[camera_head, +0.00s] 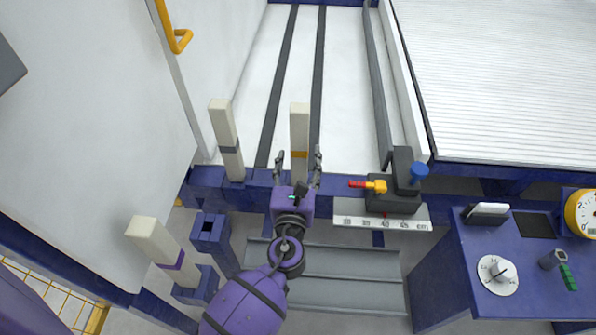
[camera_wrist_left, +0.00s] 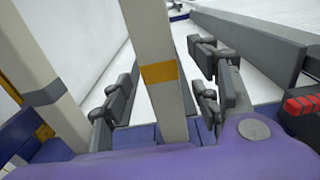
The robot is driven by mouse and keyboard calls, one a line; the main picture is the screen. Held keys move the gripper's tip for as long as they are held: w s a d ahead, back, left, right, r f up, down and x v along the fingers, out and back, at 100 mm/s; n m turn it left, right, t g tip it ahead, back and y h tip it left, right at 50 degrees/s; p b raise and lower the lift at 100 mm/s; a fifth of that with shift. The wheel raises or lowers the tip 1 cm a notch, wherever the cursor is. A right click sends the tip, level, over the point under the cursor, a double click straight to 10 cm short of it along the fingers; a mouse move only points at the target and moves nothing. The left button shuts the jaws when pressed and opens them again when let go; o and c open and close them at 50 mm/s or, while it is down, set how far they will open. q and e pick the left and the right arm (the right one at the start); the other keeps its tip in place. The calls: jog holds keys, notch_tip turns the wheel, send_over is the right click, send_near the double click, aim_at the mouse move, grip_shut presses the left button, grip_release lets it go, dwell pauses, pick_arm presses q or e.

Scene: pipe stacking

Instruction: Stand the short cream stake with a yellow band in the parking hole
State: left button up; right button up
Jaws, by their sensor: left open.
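The cream stake with a yellow band (camera_head: 299,122) stands upright in the blue beam (camera_head: 255,184). It also shows in the left wrist view (camera_wrist_left: 158,105). My left gripper (camera_head: 298,160) is open, with one finger on each side of this stake. In the left wrist view the open gripper (camera_wrist_left: 164,92) shows gaps between its fingers and the stake. An empty square hole (camera_head: 208,227) tops a blue post left of my left arm; I take it as the parking hole. The stake's foot is partly hidden by my gripper. My right gripper is not in view.
A cream stake with a grey band (camera_head: 225,135) stands close left in the beam. One with a purple band (camera_head: 165,250) leans in the picture at lower left. A dark stop block (camera_head: 392,195) with a red-tipped pointer and ruler (camera_head: 355,213) is at right. A blue console (camera_head: 490,260) stands beyond.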

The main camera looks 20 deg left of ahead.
aim_at(299, 129)
pick_arm(q)
jog(key=shift+x, duration=2.05)
jog(key=shift+c, duration=0.3)
grip_shut()
jog(key=shift+r+p, duration=1.2)
jog(key=shift+r, duration=0.25)
notch_tip(299, 129, up, 3)
jog(key=p, duration=0.3)
jog(key=shift+r, duration=0.2)
notch_tip(299, 129, up, 3)
jog(key=p, duration=0.3)
jog(key=shift+f, duration=0.25)
